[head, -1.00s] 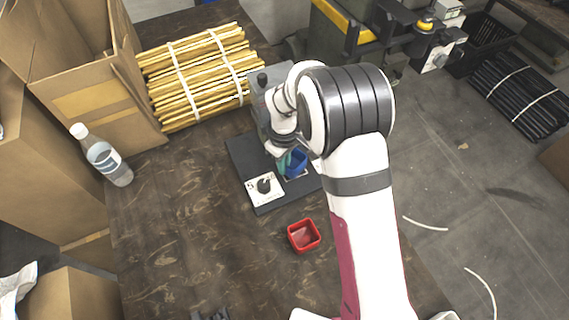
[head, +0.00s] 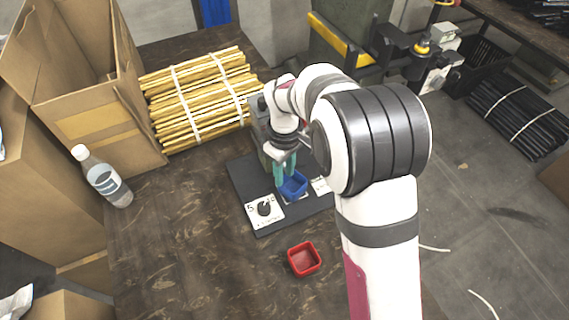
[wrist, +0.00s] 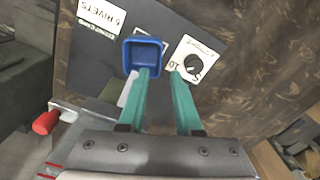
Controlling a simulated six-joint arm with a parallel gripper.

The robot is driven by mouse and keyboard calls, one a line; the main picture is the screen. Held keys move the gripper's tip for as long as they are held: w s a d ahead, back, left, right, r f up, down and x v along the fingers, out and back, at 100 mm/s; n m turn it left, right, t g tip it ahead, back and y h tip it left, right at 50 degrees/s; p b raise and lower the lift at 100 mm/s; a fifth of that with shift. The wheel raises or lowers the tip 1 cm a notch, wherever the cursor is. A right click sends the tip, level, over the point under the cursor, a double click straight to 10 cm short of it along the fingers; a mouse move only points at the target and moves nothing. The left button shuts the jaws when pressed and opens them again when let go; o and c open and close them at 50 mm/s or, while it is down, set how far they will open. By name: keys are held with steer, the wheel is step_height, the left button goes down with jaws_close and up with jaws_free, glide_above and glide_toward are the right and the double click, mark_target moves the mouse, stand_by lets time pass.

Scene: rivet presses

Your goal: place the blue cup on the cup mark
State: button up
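The blue cup (head: 293,186) stands on the dark panel, over a white-edged mark (head: 297,200) that it partly covers. In the wrist view the open-topped cup (wrist: 130,58) shows with a little of the white marking (wrist: 112,41) beside it. My gripper (head: 284,176) is at the cup's left side in the head view. In the wrist view its two teal fingers (wrist: 161,73) are apart. One fingertip overlaps the cup's near right part; the other is outside, to the right. I cannot tell whether the finger touches the cup.
A black dial on a white card (head: 265,209) is close to the cup. A "5 RIVETS" label (wrist: 102,13) lies on the panel. A red bin (head: 303,259) stands in front. A bottle (head: 103,177), cardboard box (head: 92,100) and bundled yellow rods (head: 198,97) are left and behind.

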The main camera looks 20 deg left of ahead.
steer(key=s+d+r+m, duration=0.4)
steer(key=d+r+m, duration=0.1)
steer(key=d+r, duration=0.15)
steer(key=s+d+r+m, duration=0.4)
steer(key=s+d+r, duration=0.15)
steer(key=d, duration=0.25)
steer(key=s+d+m+y, duration=0.1)
steer(key=s+d+m, duration=0.2)
steer(key=s+m, duration=0.2)
steer(key=s+d+m, duration=0.3)
steer(key=s+m, duration=0.2)
steer(key=s, duration=0.4)
steer(key=shift+d+y, duration=0.3)
steer(key=shift+y, duration=0.1)
